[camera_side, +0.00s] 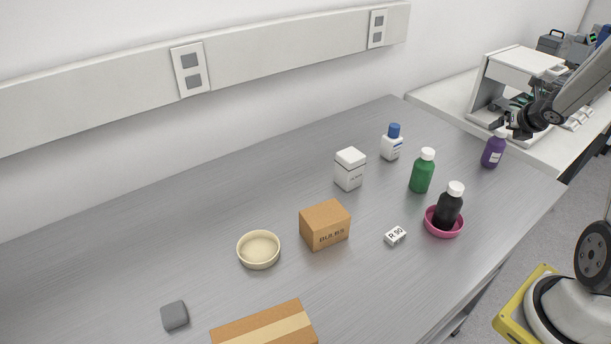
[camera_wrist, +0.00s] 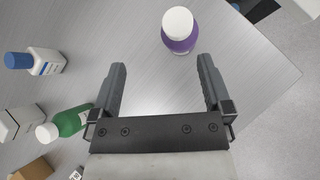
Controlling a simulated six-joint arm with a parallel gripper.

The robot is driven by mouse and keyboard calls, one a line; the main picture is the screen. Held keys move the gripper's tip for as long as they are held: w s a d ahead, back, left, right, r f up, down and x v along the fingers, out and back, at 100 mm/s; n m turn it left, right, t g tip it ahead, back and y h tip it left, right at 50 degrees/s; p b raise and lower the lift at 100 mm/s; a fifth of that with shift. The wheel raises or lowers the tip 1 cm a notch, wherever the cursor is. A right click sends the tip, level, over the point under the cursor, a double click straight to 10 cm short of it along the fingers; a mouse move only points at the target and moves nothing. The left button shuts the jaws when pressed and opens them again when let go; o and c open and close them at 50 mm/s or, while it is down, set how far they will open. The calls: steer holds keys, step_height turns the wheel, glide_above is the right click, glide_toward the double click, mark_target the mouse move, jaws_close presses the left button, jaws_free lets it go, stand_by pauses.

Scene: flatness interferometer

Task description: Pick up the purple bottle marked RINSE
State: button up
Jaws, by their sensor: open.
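The purple bottle (camera_side: 492,152) with a white cap stands upright near the far right end of the bench in the side view. It carries a pale label, too small to read. In the wrist view the purple bottle (camera_wrist: 179,32) shows from above, beyond my fingertips and toward the right finger. My gripper (camera_side: 503,128) is above and near the bottle in the side view, partly over its cap. In the wrist view my gripper (camera_wrist: 162,72) is open, with nothing between its fingers.
Left of the purple bottle stand a green bottle (camera_side: 421,172), a blue-capped white bottle (camera_side: 390,148) and a black bottle (camera_side: 448,212) in a pink dish (camera_side: 430,225). A white box (camera_side: 350,170) and a cardboard box (camera_side: 325,224) are farther left. The bench edge lies close right of the purple bottle.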

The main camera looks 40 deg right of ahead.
mark_target(505, 132)
steer(key=shift+s+d+f+n, duration=0.1)
steer(key=shift+s+d+n, duration=0.55)
steer(key=shift+d+n, duration=0.25)
steer(key=shift+x, duration=1.3)
steer(key=shift+w+d, duration=0.1)
steer(key=shift+x, duration=2.5)
jaws_close()
steer(key=shift+r, duration=0.2)
